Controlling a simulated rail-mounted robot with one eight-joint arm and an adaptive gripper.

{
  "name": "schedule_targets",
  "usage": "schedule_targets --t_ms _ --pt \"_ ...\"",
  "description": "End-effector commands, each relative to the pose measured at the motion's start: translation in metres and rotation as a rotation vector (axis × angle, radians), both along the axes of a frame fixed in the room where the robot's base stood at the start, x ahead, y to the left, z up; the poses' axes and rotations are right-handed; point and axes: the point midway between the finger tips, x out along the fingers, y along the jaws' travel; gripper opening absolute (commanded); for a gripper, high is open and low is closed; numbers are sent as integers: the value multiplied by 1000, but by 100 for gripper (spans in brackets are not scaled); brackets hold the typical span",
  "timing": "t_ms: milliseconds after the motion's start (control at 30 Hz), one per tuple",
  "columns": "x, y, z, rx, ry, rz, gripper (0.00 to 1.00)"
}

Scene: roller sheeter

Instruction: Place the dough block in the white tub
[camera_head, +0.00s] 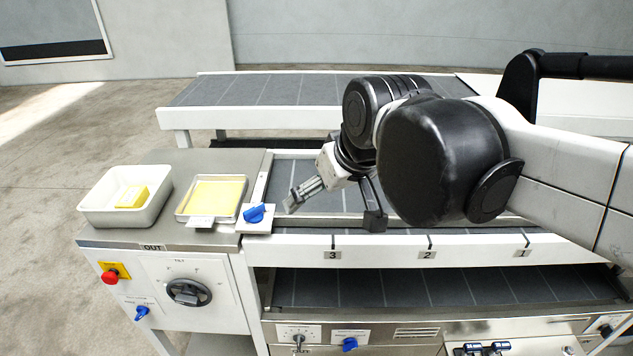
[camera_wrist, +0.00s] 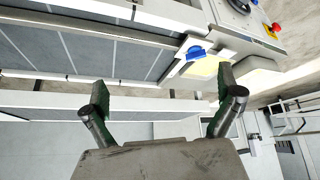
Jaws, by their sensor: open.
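The pale yellow dough block (camera_head: 132,196) lies inside the white tub (camera_head: 118,218), on the steel table at the far left of the head view. The block rests low in the tub, towards its right side. My gripper (camera_head: 302,194) is over the grey belt, to the right of the tub and well apart from it. In the wrist view my gripper (camera_wrist: 163,80) has its two fingers spread wide with nothing between them. The right finger partly hides the tray and tub area there.
A shallow tray (camera_head: 182,211) with a flat yellow sheet stands right of the tub. A blue knob (camera_head: 255,213) on a white plate sits beside the tray. A red stop button (camera_head: 109,277) is on the front panel. The belt (camera_head: 330,197) below my gripper looks bare.

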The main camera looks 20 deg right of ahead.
Motion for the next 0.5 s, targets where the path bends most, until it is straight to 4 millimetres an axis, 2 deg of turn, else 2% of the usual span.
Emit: schedule_targets --t_ms 33,200,333,500 --pt "-16 -8 -10 4 -8 -31 100" --pt "-56 -28 -40 20 -34 -125 100" --pt "-73 -36 -56 28 -47 -168 100" --pt "-81 -40 -63 33 -54 -190 100"
